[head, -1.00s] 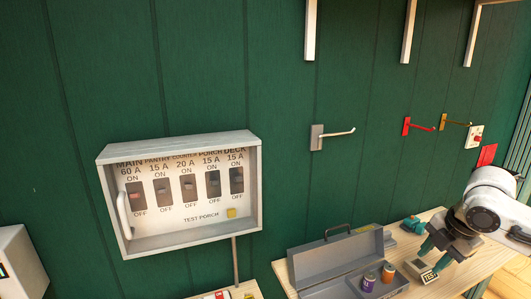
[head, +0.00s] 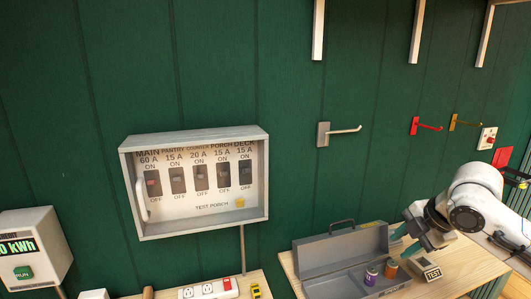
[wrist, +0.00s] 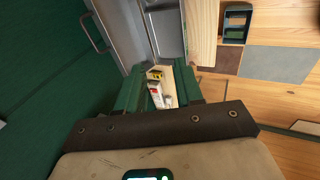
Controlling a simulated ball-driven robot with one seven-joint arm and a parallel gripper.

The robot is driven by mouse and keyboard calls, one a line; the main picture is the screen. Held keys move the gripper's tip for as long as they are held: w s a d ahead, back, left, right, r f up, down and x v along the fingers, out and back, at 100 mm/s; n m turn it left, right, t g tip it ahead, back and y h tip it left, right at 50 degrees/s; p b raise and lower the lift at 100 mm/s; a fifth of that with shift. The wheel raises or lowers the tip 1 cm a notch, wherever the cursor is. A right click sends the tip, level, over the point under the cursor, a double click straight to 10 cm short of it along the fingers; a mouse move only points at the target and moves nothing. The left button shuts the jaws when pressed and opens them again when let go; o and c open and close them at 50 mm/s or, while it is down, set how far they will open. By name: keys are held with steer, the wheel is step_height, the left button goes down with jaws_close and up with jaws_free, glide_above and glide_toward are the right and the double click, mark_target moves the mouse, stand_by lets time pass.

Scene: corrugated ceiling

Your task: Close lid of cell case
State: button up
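The grey cell case (head: 318,258) stands open on the wooden bench, its lid raised at the back against the green wall, with a dark handle on top. A purple cell (head: 371,275) and an orange cell (head: 391,269) stand upright at the right part of its tray. My gripper (head: 418,243), with green fingers, is just right of the raised lid, above the bench. In the wrist view the fingers (wrist: 160,90) are apart with nothing held between them. The case (wrist: 120,35) shows beyond them at the top, its handle at upper left.
A tester box (head: 427,268) sits on the bench right of the case, below my gripper. A socket strip (head: 208,290) and a yellow toy car (head: 255,291) lie on the bench at left. A breaker box (head: 200,182) and hooks are on the wall.

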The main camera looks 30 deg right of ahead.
steer(key=w+a+r+m+t+y, duration=0.2)
steer(key=w+a+m+t, duration=0.15)
steer(key=w+a, duration=0.95)
steer(key=s+a+f+m+y, duration=0.1)
steer(key=s+a+f+m, duration=0.1)
steer(key=a+f, duration=0.3)
steer(key=s+a+f+m, duration=0.1)
steer(key=a+f+m, duration=0.2)
steer(key=a, duration=0.4)
steer(key=s+a+f+m+g, duration=0.2)
steer(key=s+a+f, duration=0.1)
steer(key=s+f, duration=0.35)
steer(key=s+a+f+m+g, duration=0.2)
steer(key=s+a+f+m, duration=0.1)
steer(key=s+f, duration=0.35)
steer(key=s+d+f+m+g+h, duration=0.1)
steer(key=s+f, duration=0.3)
steer(key=s, duration=0.4)
steer(key=s+d+f+m+g+h, duration=0.1)
steer(key=s+d+f+g+h, duration=0.1)
steer(key=s, duration=0.6)
step_height(320, 180, down, 2)
steer(key=shift+s+d+f+g, duration=0.1)
steer(key=shift+s+d+g, duration=0.25)
steer(key=shift+d, duration=0.5)
